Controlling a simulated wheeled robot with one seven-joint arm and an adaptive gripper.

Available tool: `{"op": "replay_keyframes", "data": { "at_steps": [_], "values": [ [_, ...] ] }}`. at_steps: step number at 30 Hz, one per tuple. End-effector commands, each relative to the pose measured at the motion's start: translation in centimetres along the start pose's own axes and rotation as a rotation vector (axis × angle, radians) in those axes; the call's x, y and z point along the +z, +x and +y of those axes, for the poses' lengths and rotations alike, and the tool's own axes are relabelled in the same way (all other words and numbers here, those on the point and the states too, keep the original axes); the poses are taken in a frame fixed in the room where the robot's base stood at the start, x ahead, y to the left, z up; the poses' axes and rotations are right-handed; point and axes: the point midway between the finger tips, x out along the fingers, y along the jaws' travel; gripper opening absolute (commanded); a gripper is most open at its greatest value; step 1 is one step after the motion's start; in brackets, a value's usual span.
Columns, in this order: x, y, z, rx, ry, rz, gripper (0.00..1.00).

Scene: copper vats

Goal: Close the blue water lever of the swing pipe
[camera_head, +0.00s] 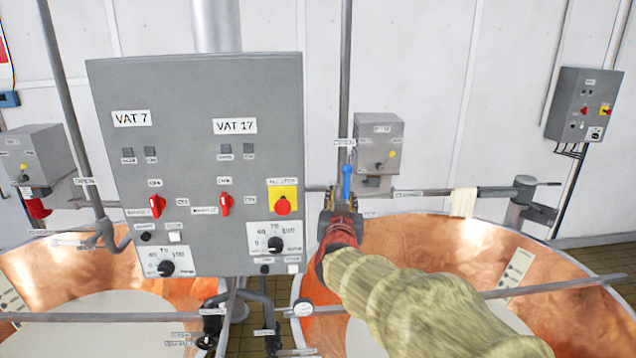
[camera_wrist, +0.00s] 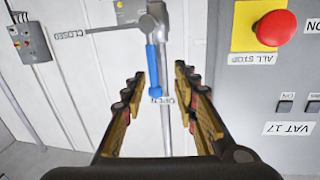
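The blue water lever (camera_head: 347,183) stands upright on the swing pipe in the head view, its free end toward the OPEN label (camera_head: 344,142). In the wrist view, which is turned over, the blue lever (camera_wrist: 153,72) hangs from a grey pipe joint and ends beside the OPEN label (camera_wrist: 162,100). A CLOSED label (camera_wrist: 70,32) lies along the side pipe. My gripper (camera_head: 344,195) is at the lever in the head view. Its open fingers (camera_wrist: 160,72) show on both sides of the lever, with gaps; contact is not visible.
The grey control box (camera_head: 195,165) with VAT 7 and VAT 17 labels and red switches stands close left of my gripper. Copper vats (camera_head: 430,250) lie below. A cloth (camera_head: 464,201) hangs on the horizontal pipe to the right. A second box (camera_head: 582,105) is on the right wall.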

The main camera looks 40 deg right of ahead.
Motion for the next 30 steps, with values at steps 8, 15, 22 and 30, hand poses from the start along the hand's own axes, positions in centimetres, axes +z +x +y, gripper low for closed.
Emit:
{"op": "replay_keyframes", "data": {
  "at_steps": [8, 15, 22, 30],
  "values": [
    [-1.2, 1.4, 0.8, 0.027, -0.045, 0.04, 0.29],
    [-1.3, 5.2, 0.8, 0.026, -0.045, 0.038, 0.29],
    [-1.4, 7.3, 0.8, 0.024, -0.044, 0.04, 0.29],
    [-1.3, 7.7, 0.8, 0.023, -0.043, 0.039, 0.29]
  ]
}}
